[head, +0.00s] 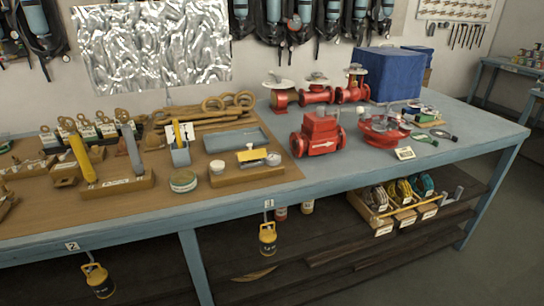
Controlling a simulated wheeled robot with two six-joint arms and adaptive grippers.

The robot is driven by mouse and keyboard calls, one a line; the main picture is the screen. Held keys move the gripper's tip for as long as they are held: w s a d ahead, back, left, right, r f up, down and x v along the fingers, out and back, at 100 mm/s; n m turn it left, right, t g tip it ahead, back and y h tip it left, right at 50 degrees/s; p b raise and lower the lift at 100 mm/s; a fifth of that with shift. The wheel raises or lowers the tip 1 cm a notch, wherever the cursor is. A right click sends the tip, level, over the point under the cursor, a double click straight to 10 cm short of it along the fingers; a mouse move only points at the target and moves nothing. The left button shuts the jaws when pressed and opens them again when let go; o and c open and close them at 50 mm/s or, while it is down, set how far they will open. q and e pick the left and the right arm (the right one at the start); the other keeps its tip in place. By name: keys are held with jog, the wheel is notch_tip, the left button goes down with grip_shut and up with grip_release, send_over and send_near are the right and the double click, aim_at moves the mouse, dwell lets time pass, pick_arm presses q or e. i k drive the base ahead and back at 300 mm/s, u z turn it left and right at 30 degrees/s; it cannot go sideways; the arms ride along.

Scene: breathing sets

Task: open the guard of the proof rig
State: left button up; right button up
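No label in the head view marks the proof rig or its guard, so I cannot tell which thing it is. A large blue box-like cover (388,74) stands at the back right of the workbench (459,140). It hides whatever may be under or behind it. In front of it is a round red device (383,130) with a grey disc on top. A red block-shaped valve body (319,135) with a white arrow stands left of that, its flanges facing sideways. Neither of my grippers is in view.
Several red valves (317,93) stand along the back. A brown mat (145,209) on the left carries tools, blocks and a blue tray (235,140). Yellow canisters (267,237) hang at the front edge. Bins of coloured parts (403,206) sit on the lower shelf.

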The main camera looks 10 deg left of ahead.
aim_at(249, 155)
jog(key=z, duration=0.35)
jog(key=k, duration=0.8)
jog(key=u, duration=0.75)
jog(key=i, duration=1.55)
jog(key=z, duration=0.4)
